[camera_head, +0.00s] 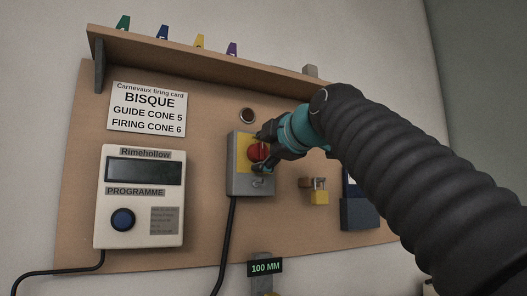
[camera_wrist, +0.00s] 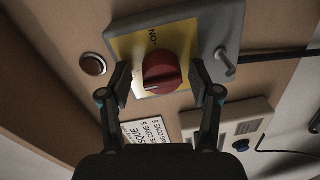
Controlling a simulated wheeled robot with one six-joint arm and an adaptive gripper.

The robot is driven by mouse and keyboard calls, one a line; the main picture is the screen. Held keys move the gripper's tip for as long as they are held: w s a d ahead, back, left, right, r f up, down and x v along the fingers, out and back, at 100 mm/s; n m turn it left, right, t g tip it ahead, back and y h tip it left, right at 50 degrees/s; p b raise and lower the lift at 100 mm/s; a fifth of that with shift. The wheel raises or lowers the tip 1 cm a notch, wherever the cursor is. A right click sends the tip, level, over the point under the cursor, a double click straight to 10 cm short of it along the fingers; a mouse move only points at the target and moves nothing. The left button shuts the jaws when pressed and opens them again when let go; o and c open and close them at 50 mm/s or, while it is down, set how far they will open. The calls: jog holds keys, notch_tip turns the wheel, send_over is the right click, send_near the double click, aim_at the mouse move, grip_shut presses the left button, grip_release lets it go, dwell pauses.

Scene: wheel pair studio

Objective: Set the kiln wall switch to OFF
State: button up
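The kiln wall switch is a grey box (camera_head: 235,181) with a yellow plate and a red rotary knob (camera_head: 257,152). In the wrist view the red knob (camera_wrist: 162,73) shows large on the yellow plate (camera_wrist: 126,47), with an upside-down ON label at the plate's far side. A raised ridge crosses the knob; its exact pointing is hard to tell. My gripper (camera_head: 266,153) is at the switch face. In the wrist view my gripper (camera_wrist: 160,80) is open, one finger on each side of the knob, with gaps visible. Any OFF label is not readable.
A small metal toggle or hasp (camera_wrist: 226,66) sits on the switch box beside the plate. A round lamp (camera_head: 247,116) is above it. The Rimehollow controller (camera_head: 140,232) is left, a yellow padlock (camera_head: 319,198) and blue box (camera_head: 357,215) right. A shelf (camera_head: 200,61) overhangs the board.

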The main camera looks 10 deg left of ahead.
dwell(0.3)
jog(key=v, duration=1.2)
dwell(0.4)
